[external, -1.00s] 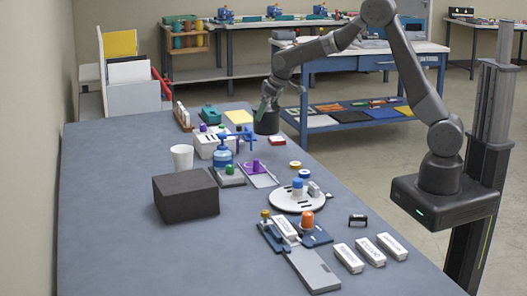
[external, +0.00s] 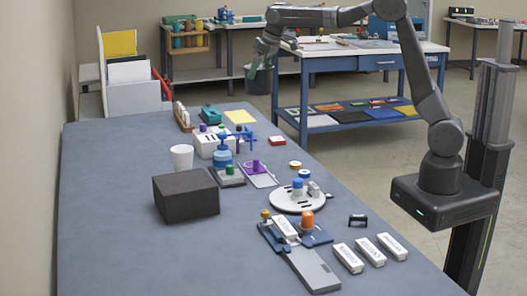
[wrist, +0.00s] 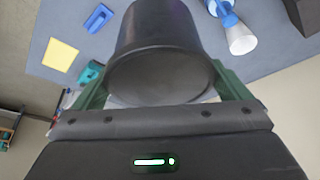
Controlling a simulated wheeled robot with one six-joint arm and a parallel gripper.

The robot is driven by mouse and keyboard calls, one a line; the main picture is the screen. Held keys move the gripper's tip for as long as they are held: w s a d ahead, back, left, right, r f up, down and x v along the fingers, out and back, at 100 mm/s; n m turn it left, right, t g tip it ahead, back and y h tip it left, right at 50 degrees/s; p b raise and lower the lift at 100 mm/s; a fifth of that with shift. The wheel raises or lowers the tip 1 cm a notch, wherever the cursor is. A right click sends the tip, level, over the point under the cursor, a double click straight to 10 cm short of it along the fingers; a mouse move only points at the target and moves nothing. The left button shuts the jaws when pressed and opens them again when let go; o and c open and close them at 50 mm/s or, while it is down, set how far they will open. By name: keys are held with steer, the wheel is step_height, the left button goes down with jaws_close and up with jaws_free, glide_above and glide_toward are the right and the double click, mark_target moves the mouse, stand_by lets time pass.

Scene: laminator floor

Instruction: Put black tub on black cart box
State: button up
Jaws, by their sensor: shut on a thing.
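My gripper (external: 258,62) is shut on the black tub (external: 260,80) and holds it up in the air above the far end of the grey table. In the wrist view the tub (wrist: 160,45) sits between the green fingers of my gripper (wrist: 160,88), with its round end toward the camera. A plain black box (external: 186,196) stands on the near left part of the table, well apart from the tub. A dark corner at the upper right of the wrist view looks like this box (wrist: 304,14).
A white cup (external: 181,157) and a blue bottle (external: 222,153) stand behind the box. A white round plate (external: 297,203) with small items lies right of it. White blocks (external: 370,250) lie near the front edge.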

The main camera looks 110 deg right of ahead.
steer(key=w+a+n+y+p, duration=0.1)
steer(key=w+a+n+p, duration=0.15)
steer(key=w+a, duration=2.5)
steer(key=shift+n+t, duration=0.4)
steer(key=shift+n, duration=0.15)
steer(key=shift+s+a+f+p, duration=0.1)
steer(key=shift+s+a+f, duration=0.05)
steer(key=shift+f, duration=2.45)
steer(key=shift+s+a+f+p, duration=0.1)
steer(key=shift+a+f, duration=0.05)
steer(key=shift+f, duration=2.4)
steer(key=shift+s+a+f+p, duration=0.1)
steer(key=shift+s+a+f, duration=0.05)
steer(key=shift+f, duration=2.45)
steer(key=o, duration=0.8)
steer(key=shift+r, duration=0.15)
steer(key=shift+r, duration=0.2)
steer(key=b+v, duration=0.1)
steer(key=v, duration=1)
steer(key=shift+r+b, duration=0.3)
steer(key=shift+b, duration=0.05)
